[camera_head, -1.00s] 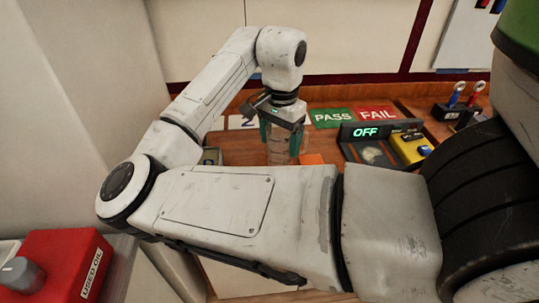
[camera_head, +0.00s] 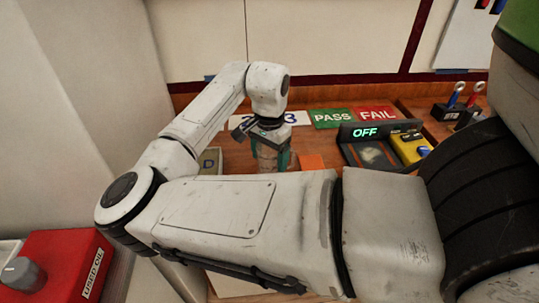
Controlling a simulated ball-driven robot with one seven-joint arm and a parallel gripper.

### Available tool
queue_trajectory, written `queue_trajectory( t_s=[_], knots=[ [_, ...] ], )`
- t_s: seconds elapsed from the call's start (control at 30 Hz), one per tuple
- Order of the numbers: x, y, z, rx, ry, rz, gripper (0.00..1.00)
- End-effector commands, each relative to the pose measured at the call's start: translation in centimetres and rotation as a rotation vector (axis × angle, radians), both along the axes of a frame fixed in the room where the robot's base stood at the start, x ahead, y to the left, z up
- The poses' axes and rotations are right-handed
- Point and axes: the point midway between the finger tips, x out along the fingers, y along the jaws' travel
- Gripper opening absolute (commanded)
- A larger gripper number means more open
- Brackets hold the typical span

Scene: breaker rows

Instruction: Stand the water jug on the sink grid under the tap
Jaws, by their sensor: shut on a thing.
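My gripper (camera_head: 270,148), with teal fingers, is shut on a clear, brownish cylindrical thing (camera_head: 267,157) above or on the wooden bench; I cannot tell whether it touches the bench. Its lower part is hidden behind my own arm, and I cannot tell whether it is the water jug. No sink grid or tap is recognisable in this view.
A red USED OIL container (camera_head: 55,262) stands front left.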

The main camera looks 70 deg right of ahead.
Motion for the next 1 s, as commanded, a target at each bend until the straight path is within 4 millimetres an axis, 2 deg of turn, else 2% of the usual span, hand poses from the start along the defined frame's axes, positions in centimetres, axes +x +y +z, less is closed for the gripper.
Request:
queue_trajectory(
  t_s=[0.07,0.1,0.3,0.53,0.67,0.77,1.0],
  knots=[
    [0.0,0.0,-0.3,0.000,0.001,0.001,0.46],
    [0.0,0.0,-0.2,0.000,0.000,0.000,0.80],
    [0.0,0.0,-0.2,0.000,0.000,0.001,0.99],
    [0.0,0.0,-0.1,0.000,0.000,0.000,1.00],
    [0.0,-0.1,0.6,-0.001,-0.001,0.000,1.00],
    [0.0,-0.1,2.0,-0.003,-0.001,0.000,1.00],
    [0.0,-0.1,6.9,-0.004,-0.002,-0.002,1.00]
  ],
)
